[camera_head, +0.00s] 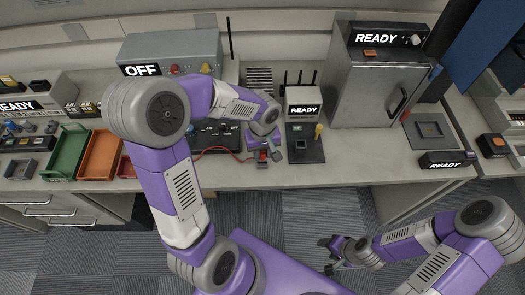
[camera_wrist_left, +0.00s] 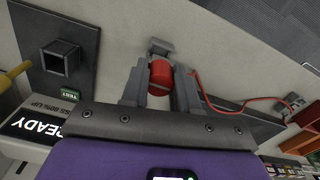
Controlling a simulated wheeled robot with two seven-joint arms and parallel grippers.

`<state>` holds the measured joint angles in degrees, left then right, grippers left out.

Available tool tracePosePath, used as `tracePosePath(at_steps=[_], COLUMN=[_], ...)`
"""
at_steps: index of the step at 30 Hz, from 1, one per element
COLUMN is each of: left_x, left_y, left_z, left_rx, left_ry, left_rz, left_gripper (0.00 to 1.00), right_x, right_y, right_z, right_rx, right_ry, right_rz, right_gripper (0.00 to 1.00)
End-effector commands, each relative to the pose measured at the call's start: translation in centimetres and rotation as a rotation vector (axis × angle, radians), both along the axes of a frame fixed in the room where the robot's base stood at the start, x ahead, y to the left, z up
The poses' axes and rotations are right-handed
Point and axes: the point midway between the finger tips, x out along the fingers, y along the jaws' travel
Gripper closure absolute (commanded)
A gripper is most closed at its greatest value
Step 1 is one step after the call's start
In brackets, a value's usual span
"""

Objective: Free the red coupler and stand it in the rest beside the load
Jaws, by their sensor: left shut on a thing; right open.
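The red coupler (camera_wrist_left: 160,76) is between the fingers of my left gripper (camera_wrist_left: 160,90) in the left wrist view. In the head view this gripper (camera_head: 265,155) is low at the bench's front, and only a little red shows there. A grey bracket (camera_wrist_left: 160,46) stands just beyond the fingertips; whether the coupler touches it I cannot tell. A dark square holder (camera_wrist_left: 61,58), seemingly the rest, is empty on a dark plate, apart from the coupler. It also shows in the head view (camera_head: 300,145), right of the gripper. My right gripper (camera_head: 334,254) is open and empty, away from the bench.
A small READY box (camera_head: 303,97) and a yellow-topped lever (camera_head: 318,131) stand by the holder. Green (camera_head: 64,153) and orange (camera_head: 100,155) trays lie left; a large READY cabinet (camera_head: 374,85) stands right.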

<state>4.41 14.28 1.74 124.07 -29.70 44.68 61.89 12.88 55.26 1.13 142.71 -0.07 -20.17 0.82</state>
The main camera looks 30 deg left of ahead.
Motion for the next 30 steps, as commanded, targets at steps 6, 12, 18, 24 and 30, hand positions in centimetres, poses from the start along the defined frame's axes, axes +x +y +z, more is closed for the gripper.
tracePosePath(at_steps=[6,12,18,24,30], left_x=[0.0,0.0,0.0,0.0,0.0], left_y=[0.0,0.0,0.0,0.0,0.0], left_z=[-0.6,-1.1,-1.6,-2.1,-2.6], left_rx=[0.000,0.001,0.001,0.001,0.001], left_ry=[0.000,0.001,0.001,0.001,0.001], left_rz=[0.000,0.000,0.000,0.000,-0.001], left_gripper=[1.00,1.00,1.00,1.00,1.00], right_x=[0.0,0.0,0.0,0.0,0.0], right_y=[0.0,0.0,0.0,0.0,0.0], right_z=[-0.5,-1.0,-1.5,-1.9,-2.4], right_rx=[0.000,0.000,0.000,0.000,0.000], right_ry=[0.000,0.000,0.000,0.000,0.000], right_rz=[0.000,0.000,0.000,0.000,0.000], right_gripper=[0.43,0.43,0.43,0.43,0.43])
